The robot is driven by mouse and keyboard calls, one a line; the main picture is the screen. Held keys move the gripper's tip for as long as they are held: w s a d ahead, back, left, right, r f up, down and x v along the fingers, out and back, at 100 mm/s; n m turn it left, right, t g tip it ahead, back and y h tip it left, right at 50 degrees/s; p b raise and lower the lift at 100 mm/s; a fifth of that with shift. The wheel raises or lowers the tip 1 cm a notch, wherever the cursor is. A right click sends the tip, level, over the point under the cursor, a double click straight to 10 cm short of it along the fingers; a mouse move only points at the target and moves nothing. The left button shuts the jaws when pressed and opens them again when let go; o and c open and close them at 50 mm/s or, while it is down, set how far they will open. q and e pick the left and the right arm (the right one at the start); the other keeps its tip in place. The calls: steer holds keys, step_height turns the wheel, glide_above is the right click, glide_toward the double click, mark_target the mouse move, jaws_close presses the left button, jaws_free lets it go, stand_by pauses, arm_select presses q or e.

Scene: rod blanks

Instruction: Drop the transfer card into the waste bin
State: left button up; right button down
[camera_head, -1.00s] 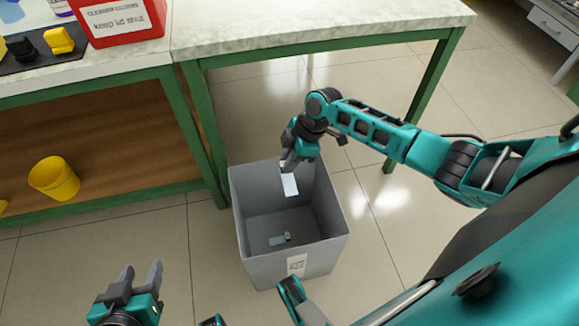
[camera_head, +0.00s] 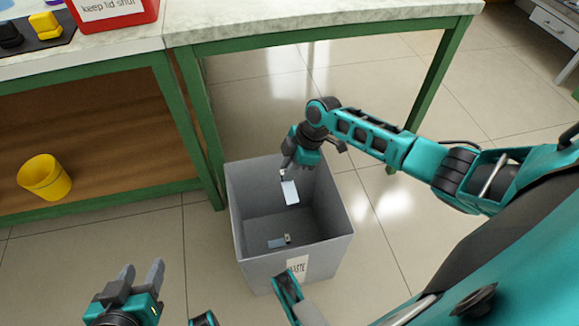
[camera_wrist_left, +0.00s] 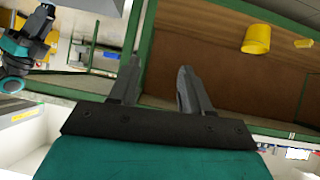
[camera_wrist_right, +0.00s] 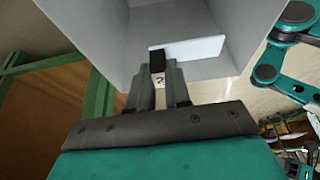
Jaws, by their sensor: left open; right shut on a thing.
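The transfer card (camera_head: 290,193) is a small white card. It hangs below my right gripper (camera_head: 284,174), inside the mouth of the grey waste bin (camera_head: 256,272). In the right wrist view the fingers (camera_wrist_right: 160,92) are shut on the card's dark and white end, and its pale sheet (camera_wrist_right: 200,48) shows beyond. The bin wall (camera_wrist_right: 85,25) is around it. My left gripper (camera_head: 138,280) is open and empty, left of the bin; its spread fingers also show in the left wrist view (camera_wrist_left: 155,88).
A small pale item (camera_head: 278,243) lies on the bin's floor. A green-framed bench (camera_head: 325,32) stands behind the bin. A yellow bucket (camera_head: 45,177) sits on the lower shelf at left. A red box (camera_head: 112,12) is on the bench top. The floor left of the bin is clear.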

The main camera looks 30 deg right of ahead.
steer(key=c, duration=1.1)
jaws_free()
steer(key=shift+c, duration=0.2)
arm_select(q)
steer(key=shift+w+a, duration=0.1)
steer(key=shift+a, duration=0.15)
arm_select(e)
steer(key=shift+o, duration=0.8)
arm_select(q)
steer(key=shift+s+a+r+p, duration=0.25)
steer(key=shift+r+p, duration=0.35)
steer(key=shift+p, duration=0.6)
steer(key=shift+s+a+r+p, duration=0.1)
steer(key=shift+a+r+p, duration=0.35)
steer(key=shift+p, duration=0.75)
arm_select(e)
steer(key=v, duration=1.3)
arm_select(q)
steer(key=shift+d+r, duration=0.1)
arm_select(e)
steer(key=shift+a, duration=0.1)
